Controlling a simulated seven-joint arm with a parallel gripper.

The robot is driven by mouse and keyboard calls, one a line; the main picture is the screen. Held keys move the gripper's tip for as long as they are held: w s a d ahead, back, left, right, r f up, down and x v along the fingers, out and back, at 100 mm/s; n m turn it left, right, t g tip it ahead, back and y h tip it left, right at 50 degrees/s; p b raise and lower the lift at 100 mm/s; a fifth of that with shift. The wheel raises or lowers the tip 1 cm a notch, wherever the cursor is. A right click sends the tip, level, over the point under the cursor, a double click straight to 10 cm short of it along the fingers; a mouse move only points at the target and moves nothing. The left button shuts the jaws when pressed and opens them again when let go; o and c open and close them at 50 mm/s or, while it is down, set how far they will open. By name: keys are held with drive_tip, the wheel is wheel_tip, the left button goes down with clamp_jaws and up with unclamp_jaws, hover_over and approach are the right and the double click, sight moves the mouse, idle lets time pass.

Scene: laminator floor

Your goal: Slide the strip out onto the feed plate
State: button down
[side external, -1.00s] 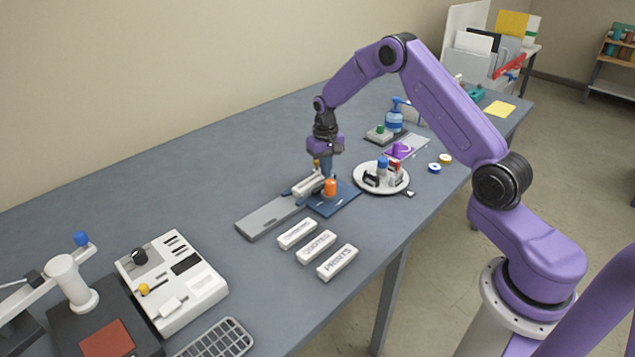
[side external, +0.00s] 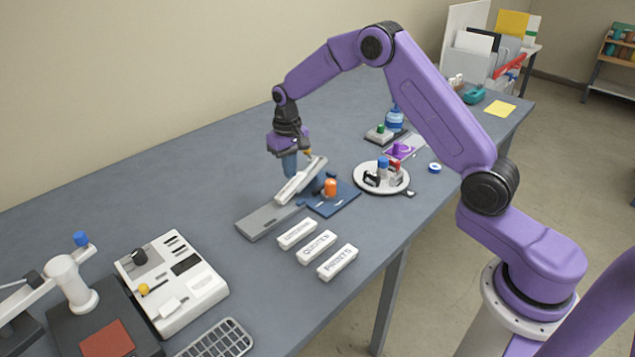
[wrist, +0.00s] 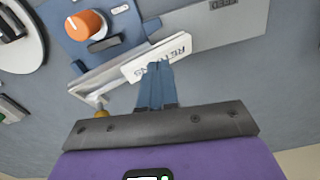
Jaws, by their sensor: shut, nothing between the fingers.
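The white strip (wrist: 183,47), with dark lettering partly hidden by my fingers, lies at the lower end of a pale tilted tray (wrist: 92,84) in the wrist view. In the side view the tray (side external: 312,174) slopes down to the left towards the grey feed plate (side external: 262,221). The feed plate (wrist: 240,20) also shows in the wrist view, beside the strip's end. My gripper (side external: 290,176) is shut and empty, pointing down just behind the tray. Its blue fingertips (wrist: 157,66) overlap the strip's edge in the wrist view; contact cannot be told.
A blue base (side external: 343,201) with an orange knob (side external: 330,187) adjoins the tray. Three lettered white blocks (side external: 317,246) lie in front. A round white tray (side external: 398,185) holds small items to the right. The table behind my gripper is clear.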

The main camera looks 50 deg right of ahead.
drive_tip(key=s+a+n, duration=0.1)
drive_tip(key=a+n, duration=0.1)
drive_tip(key=a, duration=0.7)
wheel_tip(320, 180, up, 6)
drive_tip(key=d, duration=0.1)
drive_tip(key=shift+w+d+m, duration=0.15)
drive_tip(key=shift+m, duration=0.15)
drive_tip(key=shift+r, duration=0.15)
